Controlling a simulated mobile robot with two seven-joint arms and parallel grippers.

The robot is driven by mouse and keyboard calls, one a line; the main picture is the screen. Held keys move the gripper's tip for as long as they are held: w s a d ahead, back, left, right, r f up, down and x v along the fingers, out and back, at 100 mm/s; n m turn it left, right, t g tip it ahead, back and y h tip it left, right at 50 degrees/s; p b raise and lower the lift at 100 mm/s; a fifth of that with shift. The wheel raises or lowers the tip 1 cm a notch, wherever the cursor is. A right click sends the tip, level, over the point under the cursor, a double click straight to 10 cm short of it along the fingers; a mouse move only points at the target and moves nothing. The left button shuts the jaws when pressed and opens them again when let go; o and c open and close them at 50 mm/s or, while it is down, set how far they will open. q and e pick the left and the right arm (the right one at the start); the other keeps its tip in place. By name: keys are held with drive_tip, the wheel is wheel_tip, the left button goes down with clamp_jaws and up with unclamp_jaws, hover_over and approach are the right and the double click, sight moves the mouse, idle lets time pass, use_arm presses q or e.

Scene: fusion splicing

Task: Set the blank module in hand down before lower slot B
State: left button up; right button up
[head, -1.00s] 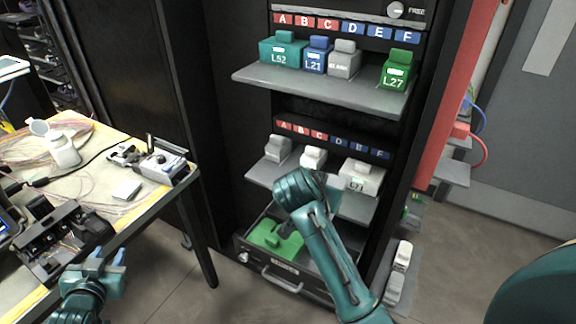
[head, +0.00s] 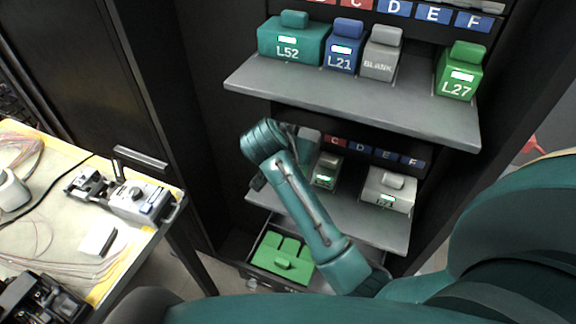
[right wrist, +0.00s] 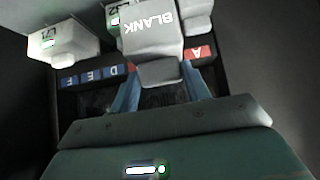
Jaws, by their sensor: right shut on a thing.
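In the right wrist view, which is upside down, the grey blank module (right wrist: 152,30) is held by its handle between the blue fingers of my right gripper (right wrist: 160,88). It is in front of the lower label strip and covers the place between labels A (right wrist: 200,52) and D, so label B is hidden. In the head view my right wrist hides the gripper. A grey block (head: 309,142) shows beside that wrist; I cannot tell if it is the held module. The lower shelf (head: 375,232) lies below. My left gripper is out of view.
A lit module (head: 327,170) stands by label C, and white module L71 (head: 390,189) further right. Another grey module (right wrist: 197,14) is close beside the held one. The upper shelf (head: 350,98) overhangs. An open drawer with a green insert (head: 284,258) lies below.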

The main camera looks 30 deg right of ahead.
drive_tip(key=shift+w, duration=0.35)
drive_tip(key=shift+w+f, duration=0.15)
drive_tip(key=shift+f, duration=0.2)
wheel_tip(320, 180, down, 5)
drive_tip(key=shift+f, duration=0.1)
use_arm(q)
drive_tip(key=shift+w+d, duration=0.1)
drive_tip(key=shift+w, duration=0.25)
use_arm(e)
drive_tip(key=shift+f, duration=2)
drive_tip(key=shift+f, duration=0.1)
drive_tip(key=o, duration=1.3)
